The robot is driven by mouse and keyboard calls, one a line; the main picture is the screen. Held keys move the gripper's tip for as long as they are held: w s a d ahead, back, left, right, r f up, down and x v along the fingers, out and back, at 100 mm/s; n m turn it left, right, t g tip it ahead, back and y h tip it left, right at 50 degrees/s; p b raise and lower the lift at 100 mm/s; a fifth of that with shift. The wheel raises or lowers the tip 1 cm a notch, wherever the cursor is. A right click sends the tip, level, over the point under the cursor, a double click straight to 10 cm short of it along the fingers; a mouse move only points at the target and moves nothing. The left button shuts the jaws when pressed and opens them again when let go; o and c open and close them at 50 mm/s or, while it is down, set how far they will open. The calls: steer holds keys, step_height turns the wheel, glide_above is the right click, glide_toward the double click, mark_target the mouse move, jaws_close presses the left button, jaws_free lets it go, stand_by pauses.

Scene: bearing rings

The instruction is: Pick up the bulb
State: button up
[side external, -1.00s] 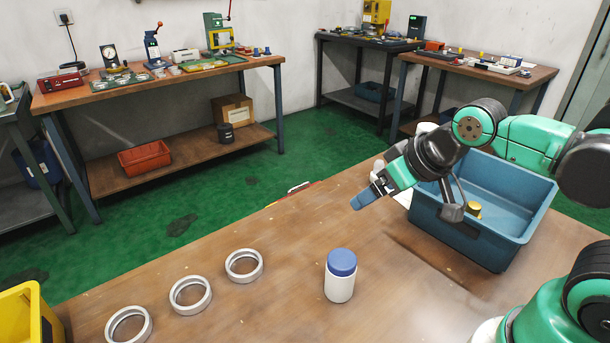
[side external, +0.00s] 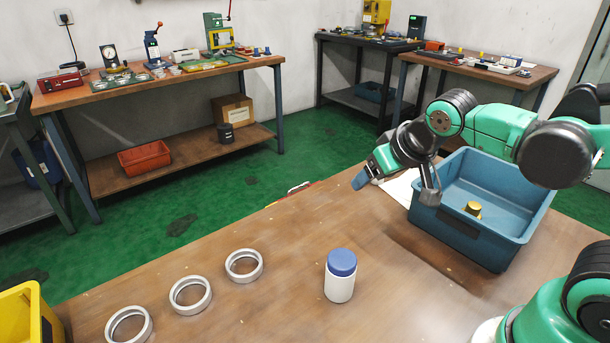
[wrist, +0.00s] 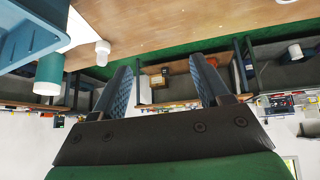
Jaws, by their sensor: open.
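A small white piece (wrist: 102,50), which looks like the bulb, shows in the wrist view near the table's far edge, left of my gripper's fingers. I cannot be sure of its kind at this size. I do not see it in the side view, where my arm covers that area. My gripper (side external: 361,180) is held above the far part of the table, left of the blue bin. In the wrist view my gripper (wrist: 160,78) has its two fingers wide apart with nothing between them.
A blue bin (side external: 470,240) holds a gold piece (side external: 473,208). A green cylinder with a white end (wrist: 48,72) is beside the white piece. A blue-capped white jar (side external: 340,285) and three metal rings (side external: 205,297) stand nearer. A yellow bin (side external: 45,325) is at left.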

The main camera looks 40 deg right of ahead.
steer(key=w+d+f+m+h, duration=0.3)
steer(key=d, duration=0.1)
steer(key=w+d+f+m+h, duration=0.3)
steer(key=d, duration=0.1)
steer(key=w+d+f+m+h, duration=0.3)
steer(key=w+d+m, duration=0.1)
steer(key=shift+d+g+h, duration=0.3)
steer(key=shift+d, duration=0.1)
steer(key=shift+d+f+m, duration=0.3)
steer(key=shift+f, duration=0.05)
steer(key=shift+x, duration=2.8)
steer(key=shift+r, duration=0.1)
steer(key=shift+c, duration=0.2)
jaws_close()
